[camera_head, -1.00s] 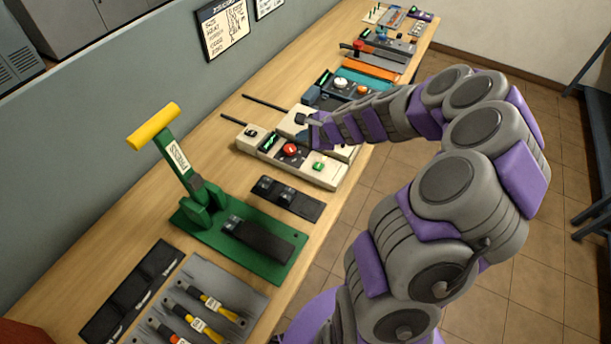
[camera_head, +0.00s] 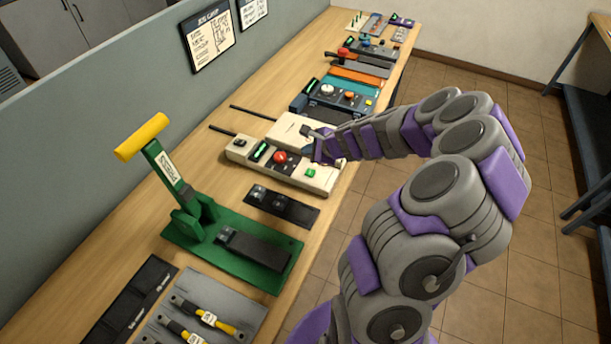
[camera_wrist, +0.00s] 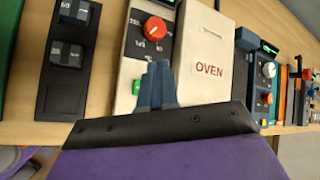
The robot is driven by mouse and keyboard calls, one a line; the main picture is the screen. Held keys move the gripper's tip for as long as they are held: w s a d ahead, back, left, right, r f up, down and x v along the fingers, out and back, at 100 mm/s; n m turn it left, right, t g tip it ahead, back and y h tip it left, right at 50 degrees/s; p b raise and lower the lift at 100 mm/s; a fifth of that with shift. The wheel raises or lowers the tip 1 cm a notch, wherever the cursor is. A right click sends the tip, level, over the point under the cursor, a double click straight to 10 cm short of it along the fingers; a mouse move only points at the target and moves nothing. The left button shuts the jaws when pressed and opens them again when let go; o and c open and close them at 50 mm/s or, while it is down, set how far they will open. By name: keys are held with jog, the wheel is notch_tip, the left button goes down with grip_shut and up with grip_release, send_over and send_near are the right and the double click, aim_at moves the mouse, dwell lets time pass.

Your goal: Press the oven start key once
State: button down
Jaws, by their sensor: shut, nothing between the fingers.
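The cream oven unit (camera_head: 318,182) lies on the bench, with a red dial (camera_head: 280,157), a small green display (camera_head: 260,152) and a green key (camera_head: 310,173) near its front edge. In the wrist view the oven lid (camera_wrist: 203,40) reads OVEN, and the red dial (camera_wrist: 155,28) shows left of it. A strip of the green key (camera_wrist: 137,87) shows just left of my fingers. My gripper (camera_head: 312,154) is shut and empty above the oven, a little behind the green key. In the wrist view its fingertips (camera_wrist: 160,66) cover part of the panel; contact cannot be told.
A green press with a yellow handle (camera_head: 142,137) stands in front on the left. A black two-switch panel (camera_head: 283,206) lies between the press and the oven. A dark blue unit with knobs (camera_head: 335,97) stands behind the oven. The aisle floor at right is clear.

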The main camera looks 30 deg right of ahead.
jog(key=b, duration=0.3)
send_over(310, 174)
jog(key=d, duration=0.2)
jog(key=f, duration=0.4)
jog(key=shift+d+f, duration=0.2)
jog(key=a+f+b, duration=0.1)
jog(key=a+f, duration=0.1)
jog(key=a, duration=0.1)
jog(key=shift+a+f+b, duration=0.1)
jog(key=shift+f+b, duration=0.25)
jog(key=shift+b, duration=0.05)
jog(key=shift+d+f, duration=0.1)
jog(key=shift+d, duration=1.3)
jog(key=shift+a, duration=1.15)
jog(key=shift+d, duration=1)
jog(key=shift+a, duration=0.8)
jog(key=shift+d, duration=0.6)
jog(key=shift+s+a+f, duration=0.1)
jog(key=shift+a+f, duration=0.15)
jog(key=shift+a, duration=0.4)
